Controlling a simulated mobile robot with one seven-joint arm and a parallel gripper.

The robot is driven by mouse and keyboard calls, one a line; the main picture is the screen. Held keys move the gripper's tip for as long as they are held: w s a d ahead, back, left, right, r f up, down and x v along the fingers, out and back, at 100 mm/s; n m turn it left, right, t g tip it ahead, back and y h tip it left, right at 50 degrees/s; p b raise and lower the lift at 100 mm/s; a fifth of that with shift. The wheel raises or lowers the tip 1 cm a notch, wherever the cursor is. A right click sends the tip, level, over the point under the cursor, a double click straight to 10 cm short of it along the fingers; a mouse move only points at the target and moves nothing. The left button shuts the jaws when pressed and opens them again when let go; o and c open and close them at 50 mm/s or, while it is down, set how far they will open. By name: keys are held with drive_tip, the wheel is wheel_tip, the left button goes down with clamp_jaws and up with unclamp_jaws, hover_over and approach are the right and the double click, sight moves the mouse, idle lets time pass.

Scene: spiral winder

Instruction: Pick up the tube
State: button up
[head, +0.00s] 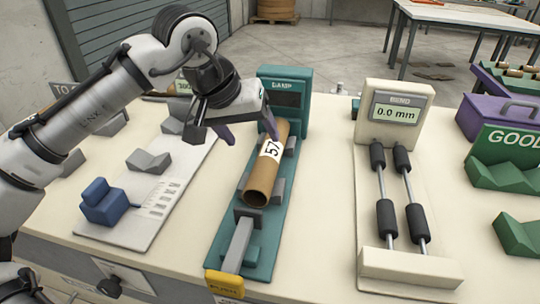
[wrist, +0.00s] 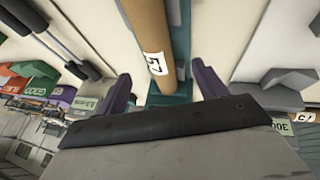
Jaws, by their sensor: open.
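The brown cardboard tube (head: 265,170) with a white label reading 57 lies lengthwise on grey supports of the teal damp station (head: 237,250). In the wrist view the tube (wrist: 154,30) runs from the top edge down between the fingers. My gripper (head: 248,130) is open above the tube's far part, with one purple finger on each side of it in the head view. In the wrist view my gripper (wrist: 163,88) shows both purple fingers spread apart with nothing clamped. I cannot tell whether either finger touches the tube.
A bend gauge (head: 395,115) reading 0.0 mm, with black rollers, stands right of the tube. A white plate with a blue block (head: 103,202) and grey V-blocks lies left. Green GOOD cradles (head: 503,172) and a purple box (head: 497,112) are at far right. A yellow push handle (head: 225,284) fronts the station.

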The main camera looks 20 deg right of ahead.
sight(264, 154)
drive_tip(key=x, duration=0.8)
drive_tip(key=shift+s+d+f, duration=0.15)
drive_tip(key=shift+d+f, duration=0.05)
drive_tip(key=shift+f, duration=0.1)
drive_tip(key=c, duration=1.2)
drive_tip(key=shift+r, duration=0.1)
drive_tip(key=r, duration=0.4)
drive_tip(key=s+r, duration=0.1)
drive_tip(key=r, duration=0.2)
drive_tip(key=shift+a, duration=0.4)
drive_tip(key=s+a, duration=0.3)
drive_tip(key=s, duration=0.2)
drive_tip(key=s+a, duration=0.3)
drive_tip(key=s, duration=0.1)
drive_tip(key=s+a+b, duration=0.1)
drive_tip(key=s+a, duration=0.3)
drive_tip(key=s, duration=0.1)
drive_tip(key=shift+s, duration=0.35)
drive_tip(key=shift+s+a+r+p, duration=0.15)
drive_tip(key=shift+s+a+p, duration=0.3)
drive_tip(key=shift+s, duration=0.45)
drive_tip(key=shift+r, duration=0.1)
wheel_tip(264, 154, up, 9)
drive_tip(key=p, duration=0.8)
